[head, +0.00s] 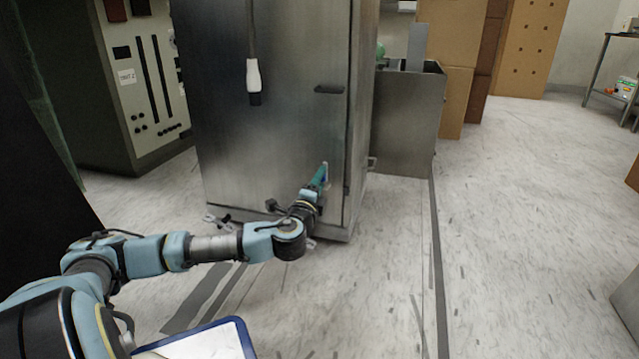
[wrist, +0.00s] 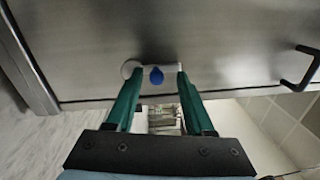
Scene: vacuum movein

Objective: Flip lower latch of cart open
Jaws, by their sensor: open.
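The cart (head: 275,130) is a tall, brushed-metal cabinet in the middle of the head view. Its lower latch (wrist: 156,76) shows in the wrist view as a small pale fitting with a blue part at its middle, at the edge of the metal panel. My gripper (head: 320,176) is at the cart's lower right front, and its green fingers also show in the wrist view (wrist: 158,82). The fingers are apart, with the tips on either side of the latch's blue part. Whether they touch it I cannot tell. In the head view the gripper mostly hides the latch.
A dark handle (head: 329,89) sits higher on the cart's front. A dark cord with a white-and-black end (head: 253,80) hangs before the cart. A metal bin (head: 408,125) and cardboard boxes (head: 450,60) stand to the right. The floor (head: 530,200) at right is largely clear.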

